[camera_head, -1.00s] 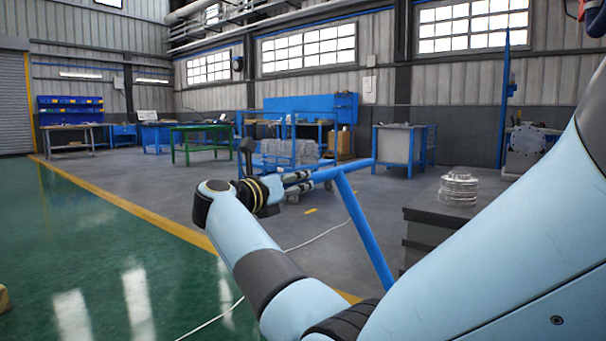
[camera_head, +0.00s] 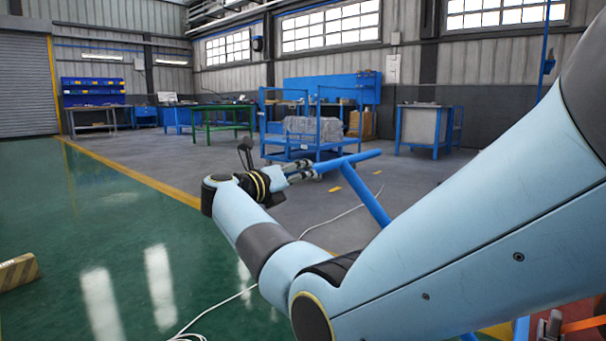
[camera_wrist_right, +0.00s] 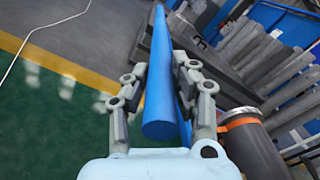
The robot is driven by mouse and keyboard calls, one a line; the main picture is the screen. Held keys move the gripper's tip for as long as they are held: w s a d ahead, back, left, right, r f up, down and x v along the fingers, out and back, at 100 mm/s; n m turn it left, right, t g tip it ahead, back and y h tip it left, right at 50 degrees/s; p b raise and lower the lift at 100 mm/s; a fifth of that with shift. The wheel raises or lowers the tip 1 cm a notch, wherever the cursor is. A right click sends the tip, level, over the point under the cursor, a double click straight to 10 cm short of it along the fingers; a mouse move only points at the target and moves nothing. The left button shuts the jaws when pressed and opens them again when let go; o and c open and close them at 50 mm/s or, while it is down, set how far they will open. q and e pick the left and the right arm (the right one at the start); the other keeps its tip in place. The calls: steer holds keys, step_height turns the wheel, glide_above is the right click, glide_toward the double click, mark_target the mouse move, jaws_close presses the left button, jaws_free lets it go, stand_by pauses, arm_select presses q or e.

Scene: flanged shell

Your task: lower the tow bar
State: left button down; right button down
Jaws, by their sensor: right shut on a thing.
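The tow bar (camera_head: 372,206) is a blue bar with a blue cross handle (camera_head: 350,158) at its top, forming a T. It slants down to the right, and my right arm hides its lower part. My right gripper (camera_head: 311,169) is shut on the left end of the cross handle. In the right wrist view, the gripper's fingers (camera_wrist_right: 166,80) lie on both sides of the blue handle (camera_wrist_right: 160,108). My left gripper is not in view.
A blue cart (camera_head: 325,143) with clear parts stands beyond the handle. A white cable (camera_head: 215,308) lies on the floor. A striped block (camera_head: 18,270) is at the left edge. The green floor is open.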

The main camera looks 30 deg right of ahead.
steer(key=shift+w+a+f, duration=0.1)
steer(key=shift+f, duration=0.15)
steer(key=c, duration=1.1)
jaws_free()
steer(key=v, duration=0.7)
steer(key=shift+a, duration=0.25)
